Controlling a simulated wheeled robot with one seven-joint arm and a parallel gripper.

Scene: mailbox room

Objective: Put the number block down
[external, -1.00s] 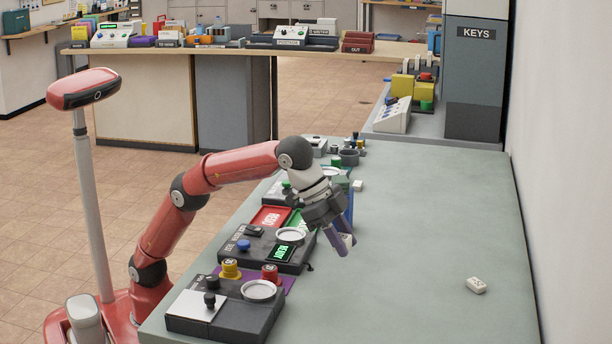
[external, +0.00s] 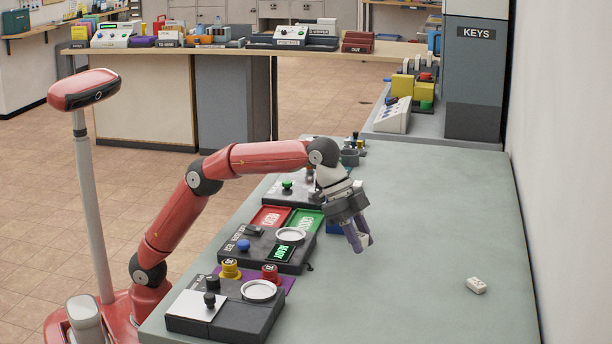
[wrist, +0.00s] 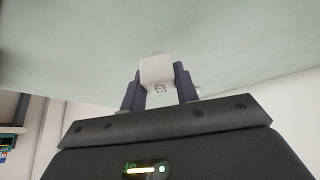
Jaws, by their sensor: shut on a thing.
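My gripper (external: 359,246) is shut on a small white number block (wrist: 157,70). In the external view the block (external: 364,240) shows only partly between the fingertips, over the grey-green table (external: 430,230). I cannot tell for sure whether it touches the tabletop. A second white block (external: 476,285) with dark marks lies alone on the table at the right.
Left of my gripper stand a dark device with a lit READY screen (external: 283,253), a red tray (external: 269,217) and a green tray (external: 308,220). A dark box with a round dish (external: 258,290) is nearer. The table's middle and right are mostly clear; a wall bounds the right.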

